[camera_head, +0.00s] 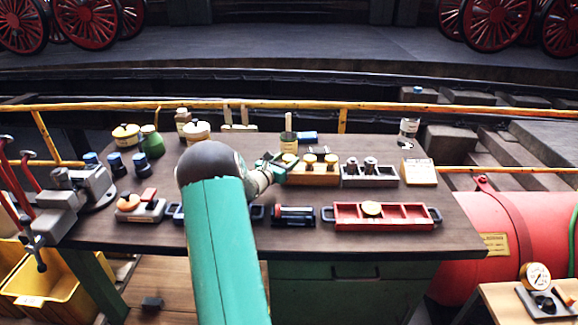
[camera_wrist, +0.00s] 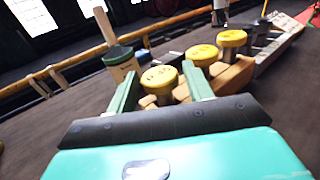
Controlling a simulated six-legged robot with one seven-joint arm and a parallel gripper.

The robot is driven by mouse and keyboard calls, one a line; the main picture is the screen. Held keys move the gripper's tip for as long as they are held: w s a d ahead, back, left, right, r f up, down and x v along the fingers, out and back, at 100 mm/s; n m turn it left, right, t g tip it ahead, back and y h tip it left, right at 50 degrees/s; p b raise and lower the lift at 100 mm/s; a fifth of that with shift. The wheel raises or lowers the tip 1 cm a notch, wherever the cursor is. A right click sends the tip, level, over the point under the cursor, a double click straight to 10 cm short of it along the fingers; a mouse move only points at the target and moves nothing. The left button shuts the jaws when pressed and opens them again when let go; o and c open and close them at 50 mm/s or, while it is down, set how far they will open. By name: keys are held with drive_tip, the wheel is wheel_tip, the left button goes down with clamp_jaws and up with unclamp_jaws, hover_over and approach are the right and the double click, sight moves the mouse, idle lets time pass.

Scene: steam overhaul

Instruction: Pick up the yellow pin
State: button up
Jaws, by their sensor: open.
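Three yellow-topped pins stand upright in a row in a wooden block (camera_head: 322,175). The nearest yellow pin (camera_wrist: 159,78) shows between my fingers in the wrist view, and the other two pins (camera_wrist: 201,53) (camera_wrist: 232,38) stand beyond to the right. My gripper (camera_head: 280,164) is open at the left end of the block. In the wrist view its green fingers (camera_wrist: 161,72) lie on either side of the nearest pin, with no clear contact visible. The fingers and palm hide the lower part of that pin and some of the block (camera_wrist: 236,76).
A grey block with two metal pins (camera_head: 370,178) is right of the wooden block. The vise (camera_head: 88,187) stands far left.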

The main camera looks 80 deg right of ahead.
drive_tip(key=shift+x, duration=1)
drive_tip(key=shift+w, duration=0.1)
drive_tip(key=shift+c, duration=0.4)
